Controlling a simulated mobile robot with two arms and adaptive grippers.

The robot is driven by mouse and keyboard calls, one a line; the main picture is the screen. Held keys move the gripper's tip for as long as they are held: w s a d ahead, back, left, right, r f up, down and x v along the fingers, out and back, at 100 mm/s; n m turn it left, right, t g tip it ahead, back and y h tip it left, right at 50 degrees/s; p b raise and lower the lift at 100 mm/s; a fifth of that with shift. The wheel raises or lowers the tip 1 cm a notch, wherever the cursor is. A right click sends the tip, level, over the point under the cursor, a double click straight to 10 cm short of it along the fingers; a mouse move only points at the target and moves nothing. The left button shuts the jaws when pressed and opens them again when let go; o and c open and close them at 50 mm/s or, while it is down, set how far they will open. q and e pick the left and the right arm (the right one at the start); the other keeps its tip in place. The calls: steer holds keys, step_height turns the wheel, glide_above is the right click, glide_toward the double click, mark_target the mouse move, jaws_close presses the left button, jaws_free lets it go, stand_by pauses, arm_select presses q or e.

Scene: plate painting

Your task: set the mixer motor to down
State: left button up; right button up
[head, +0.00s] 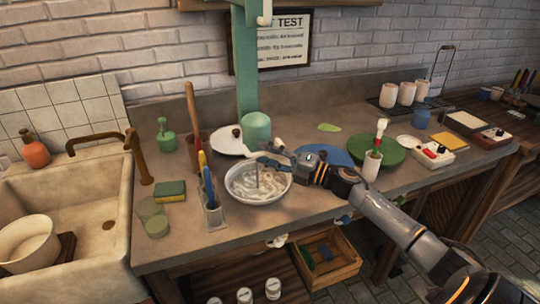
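The mixer has a green upright column (246,70) and a rounded green motor housing (257,125) low on it. A thin stirring rod (257,176) reaches down into a white bowl (236,197) holding a pale swirled mix. My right gripper (270,157) comes in from the right, just below the motor housing and over the bowl's back rim. Its fingers are small and overlap the bowl and mixer, so I cannot tell whether they are open or touching the mixer. My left gripper is out of view.
A cup of tools (213,217) stands left of the bowl. A blue plate (336,154), green plate (392,153) and white brush cup (371,166) lie to the right. The sink (107,195) is at left.

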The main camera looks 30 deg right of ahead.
steer(key=v, duration=1.2)
steer(key=shift+f, duration=0.15)
